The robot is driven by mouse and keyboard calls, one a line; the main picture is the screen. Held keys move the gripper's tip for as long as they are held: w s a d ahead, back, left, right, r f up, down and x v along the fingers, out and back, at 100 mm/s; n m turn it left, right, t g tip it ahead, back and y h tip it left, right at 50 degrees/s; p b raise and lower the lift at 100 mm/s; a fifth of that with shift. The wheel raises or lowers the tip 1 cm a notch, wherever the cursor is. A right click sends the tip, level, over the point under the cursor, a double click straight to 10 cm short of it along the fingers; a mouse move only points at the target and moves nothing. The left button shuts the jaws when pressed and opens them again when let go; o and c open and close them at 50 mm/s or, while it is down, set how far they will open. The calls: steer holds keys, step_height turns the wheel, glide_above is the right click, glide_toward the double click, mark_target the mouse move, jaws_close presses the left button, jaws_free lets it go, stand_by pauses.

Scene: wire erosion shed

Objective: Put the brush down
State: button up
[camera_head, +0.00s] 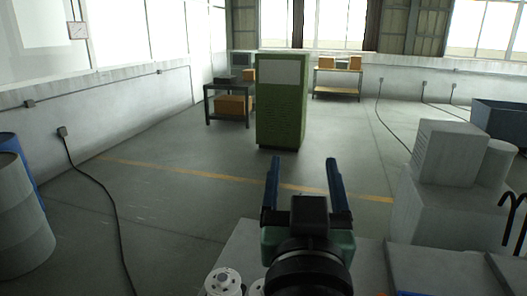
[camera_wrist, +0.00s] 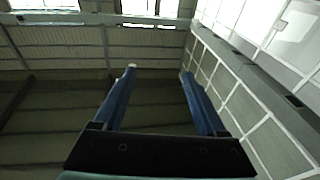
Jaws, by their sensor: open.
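My gripper (camera_head: 303,168) is raised in the middle of the head view, with its two blue fingers spread apart. Nothing shows between them. In the wrist view the gripper (camera_wrist: 158,74) is also open and empty, with the far wall and roof behind it. I cannot make out a brush in either view. A pale work surface (camera_head: 370,262) lies below my gripper, partly hidden by my arm.
White spool-like parts (camera_head: 224,281) sit at the bottom, left of my arm. A grey machine (camera_head: 445,195) stands at the right. A green cabinet (camera_head: 281,105) stands ahead across open floor. Barrels (camera_head: 22,220) and a black cable (camera_head: 108,200) are at the left.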

steer(key=s+a+r+t, duration=0.2)
steer(key=s+r+t, duration=0.2)
steer(key=r, duration=0.5)
steer(key=s+a+r+n+t+y, duration=0.1)
steer(key=s+a+r+t, duration=0.2)
steer(key=s+r, duration=0.3)
step_height(320, 180, up, 4)
steer(key=shift+s+r+t+y, duration=0.2)
steer(key=shift+s+t+y, duration=0.1)
steer(key=shift+t, duration=0.1)
steer(key=shift+a, duration=0.1)
